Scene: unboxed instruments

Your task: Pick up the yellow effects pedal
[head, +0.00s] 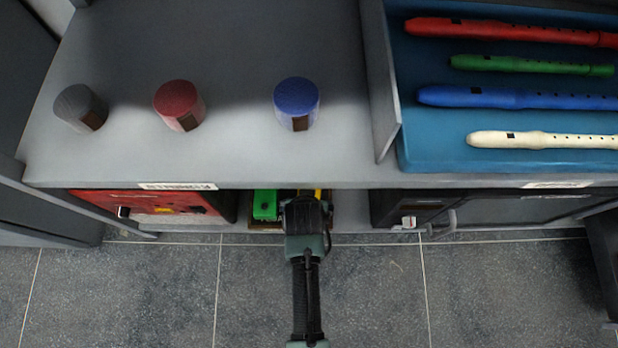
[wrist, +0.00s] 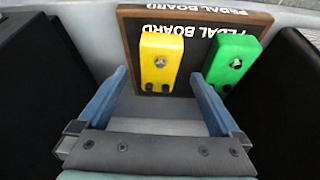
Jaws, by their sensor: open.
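The yellow effects pedal (wrist: 160,62) lies on the dark pedal board (wrist: 196,16) in the wrist view, with a round metal switch and two black knobs. In the head view only a sliver of the yellow pedal (head: 318,193) shows past my arm. A green pedal (wrist: 232,58) sits beside it on the same board, to its right in the wrist view; it is left of my arm in the head view (head: 265,204). My gripper (wrist: 159,80) is open and empty, its blue-grey fingers apart with the yellow pedal beyond and between them.
The board is on a low shelf between a red amplifier (head: 150,205) and a dark box (head: 420,207). Above is a grey shelf top (head: 235,140) with several coloured cylinders. A blue tray (head: 425,150) holds several recorders at upper right. Dark boxes flank the gripper in the wrist view.

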